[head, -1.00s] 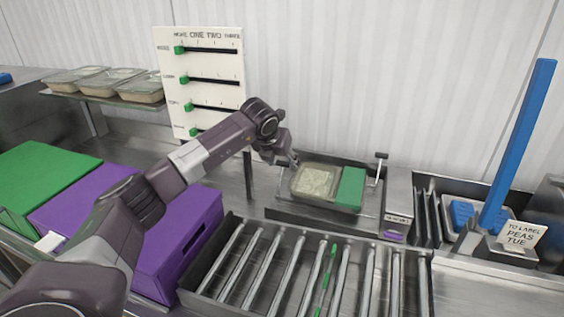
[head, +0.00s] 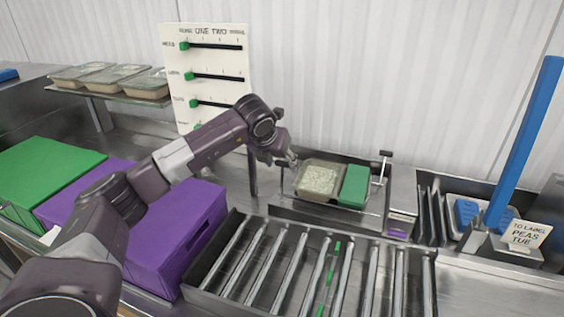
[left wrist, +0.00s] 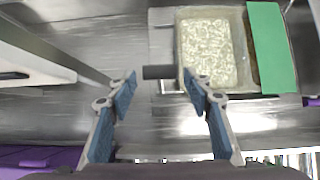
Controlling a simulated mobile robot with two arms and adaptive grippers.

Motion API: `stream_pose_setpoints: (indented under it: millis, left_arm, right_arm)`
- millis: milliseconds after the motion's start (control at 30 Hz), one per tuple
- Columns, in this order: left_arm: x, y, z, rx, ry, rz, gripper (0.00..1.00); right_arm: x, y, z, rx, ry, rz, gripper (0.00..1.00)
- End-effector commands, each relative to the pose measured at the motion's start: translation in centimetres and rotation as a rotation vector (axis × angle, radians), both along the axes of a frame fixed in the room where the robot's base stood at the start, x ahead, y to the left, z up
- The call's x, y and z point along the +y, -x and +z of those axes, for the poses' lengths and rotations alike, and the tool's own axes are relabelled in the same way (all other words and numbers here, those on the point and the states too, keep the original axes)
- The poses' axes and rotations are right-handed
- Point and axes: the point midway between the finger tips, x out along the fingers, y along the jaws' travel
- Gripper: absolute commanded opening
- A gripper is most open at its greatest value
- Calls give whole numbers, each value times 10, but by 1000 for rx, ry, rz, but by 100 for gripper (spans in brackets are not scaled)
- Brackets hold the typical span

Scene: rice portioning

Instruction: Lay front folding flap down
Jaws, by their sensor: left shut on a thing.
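A clear tray of rice (head: 318,180) sits in a metal frame (head: 335,212) behind the rollers. A green panel (head: 354,187) lies along the tray's right side; it also shows in the left wrist view (left wrist: 271,48). I cannot tell which part is the front folding flap. My left gripper (head: 290,160) is at the frame's left back corner. My right gripper is not in view.
The roller bed (head: 310,270) lies in front, purple (head: 165,240) and green (head: 45,165) boxes at left. A slider board (head: 208,62) stands behind my arm. A blue post (head: 525,140) rises at right.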

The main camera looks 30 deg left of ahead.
Motion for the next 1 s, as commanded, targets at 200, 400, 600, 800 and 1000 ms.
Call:
stream_pose_setpoints:
  millis: [200, 400, 600, 800, 1000]
  left_arm:
    - [-2, 12, -3, 2, 0, -1, 39]
    - [-6, 23, -4, 4, 0, -1, 39]
    - [-7, 27, -5, 4, 0, -1, 39]
    - [-9, 40, -11, 5, -1, -1, 35]
    - [-11, 47, -10, 2, 0, 0, 7]
  right_arm:
    - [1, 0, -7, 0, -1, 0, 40]
    - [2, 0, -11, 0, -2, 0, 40]
    - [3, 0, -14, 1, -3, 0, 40]
    - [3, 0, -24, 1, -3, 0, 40]
    - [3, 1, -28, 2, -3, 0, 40]
